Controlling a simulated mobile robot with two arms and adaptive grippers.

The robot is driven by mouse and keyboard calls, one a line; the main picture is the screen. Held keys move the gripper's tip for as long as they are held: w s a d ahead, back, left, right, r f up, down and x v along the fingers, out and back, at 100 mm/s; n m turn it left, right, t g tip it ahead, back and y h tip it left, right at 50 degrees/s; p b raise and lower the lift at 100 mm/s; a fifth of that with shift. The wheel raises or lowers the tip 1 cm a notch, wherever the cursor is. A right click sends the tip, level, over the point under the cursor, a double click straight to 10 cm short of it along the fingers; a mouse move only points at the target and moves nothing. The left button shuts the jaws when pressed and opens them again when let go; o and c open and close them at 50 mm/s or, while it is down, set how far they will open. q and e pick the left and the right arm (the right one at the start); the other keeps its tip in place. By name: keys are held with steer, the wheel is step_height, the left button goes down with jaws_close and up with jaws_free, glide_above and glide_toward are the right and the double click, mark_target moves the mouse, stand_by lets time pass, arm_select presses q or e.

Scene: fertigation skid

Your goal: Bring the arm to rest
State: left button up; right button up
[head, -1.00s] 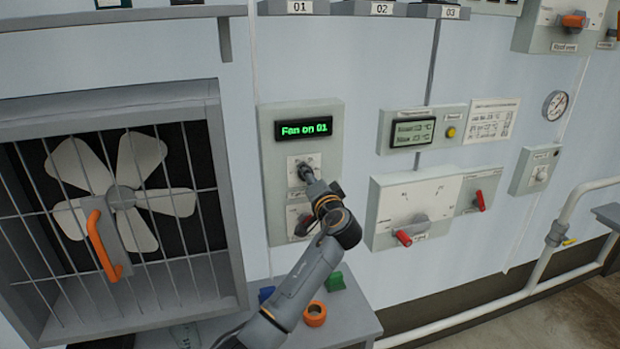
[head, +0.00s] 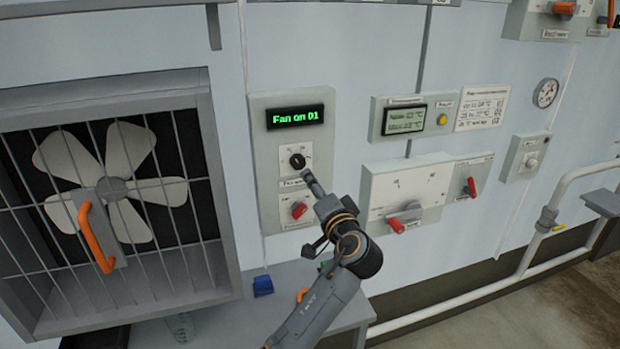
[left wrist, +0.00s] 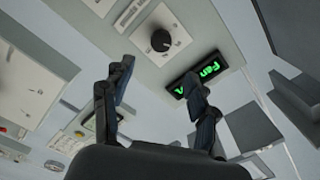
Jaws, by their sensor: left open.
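My left gripper (head: 318,215) is in front of the grey fan panel (head: 267,190), its open fingers apart and empty. It is just right of the black dial (head: 297,161) and the red-handled switch (head: 299,210) and looks clear of both. The left wrist view shows the two spread fingers (left wrist: 156,78), with the black dial (left wrist: 161,40) and the lit green display (left wrist: 205,72) beyond them. My right gripper is not in view.
A caged fan (head: 112,190) with an orange handle (head: 97,240) is at left. Below the panel a grey shelf (head: 215,318) holds a blue block (head: 262,286) and an orange piece, partly hidden by my arm. A box with a red-handled lever (head: 405,215) and a white pipe (head: 450,318) are to the right.

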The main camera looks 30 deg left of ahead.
arm_select(q)
steer(key=shift+s+d, duration=0.35)
steer(key=shift+d, duration=0.05)
steer(key=shift+f, duration=0.1)
